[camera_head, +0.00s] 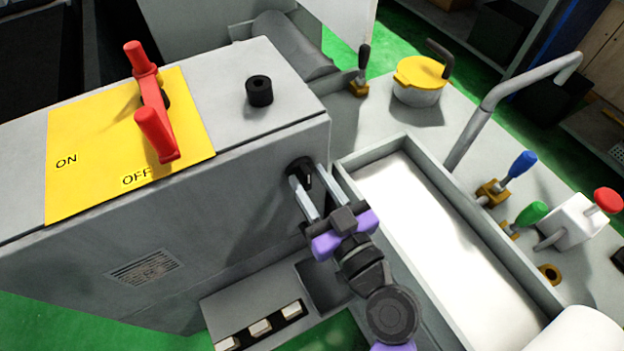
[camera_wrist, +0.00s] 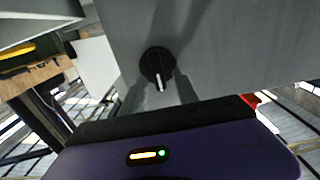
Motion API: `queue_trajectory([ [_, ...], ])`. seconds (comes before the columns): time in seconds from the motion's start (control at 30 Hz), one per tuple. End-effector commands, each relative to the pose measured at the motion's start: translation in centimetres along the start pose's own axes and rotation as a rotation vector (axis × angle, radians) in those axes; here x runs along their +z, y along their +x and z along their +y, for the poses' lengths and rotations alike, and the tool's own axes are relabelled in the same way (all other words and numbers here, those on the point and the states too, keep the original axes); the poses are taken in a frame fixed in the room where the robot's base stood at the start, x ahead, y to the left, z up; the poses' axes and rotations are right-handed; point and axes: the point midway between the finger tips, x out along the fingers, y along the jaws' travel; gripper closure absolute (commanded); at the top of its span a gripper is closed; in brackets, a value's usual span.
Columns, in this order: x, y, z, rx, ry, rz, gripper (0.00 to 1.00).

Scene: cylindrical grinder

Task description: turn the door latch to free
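The latch is a round black knob (camera_wrist: 157,64) with a raised grip and a white pointer mark, on the grey cabinet's side face. In the wrist view the pointer mark aims down, slightly right. In the head view the knob (camera_head: 300,168) shows at the right end of the cabinet, partly behind my fingers. My gripper (camera_head: 311,188) faces it with two pale fingers apart, one on each side of the knob. In the wrist view my gripper (camera_wrist: 159,92) has its fingers spread below the knob's centre. I cannot tell whether they touch it.
A red switch handle (camera_head: 153,105) on a yellow ON/OFF plate (camera_head: 85,140) and a black knob (camera_head: 259,91) sit on the cabinet top. A grey-walled trough (camera_head: 462,222) lies to the right. Blue (camera_head: 522,163) and green (camera_head: 531,213) valve handles and a bent pipe (camera_head: 490,110) stand beyond.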

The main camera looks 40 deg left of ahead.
Motion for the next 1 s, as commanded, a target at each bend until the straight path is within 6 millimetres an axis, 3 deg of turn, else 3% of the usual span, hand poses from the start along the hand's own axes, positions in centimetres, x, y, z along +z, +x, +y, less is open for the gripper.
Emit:
queue_trajectory([
  [0.07, 0.02, -0.02, 0.00, 0.000, 0.000, 0.000, 0.64],
  [0.2, 0.02, -0.03, 0.01, 0.000, 0.000, 0.000, 0.91],
  [0.27, 0.02, -0.04, 0.01, 0.000, 0.000, 0.000, 1.00],
  [0.67, 0.07, -0.06, 0.07, 0.000, 0.032, 0.000, 1.00],
  [1.0, 0.17, -0.07, 0.41, 0.001, 0.244, 0.000, 1.00],
])
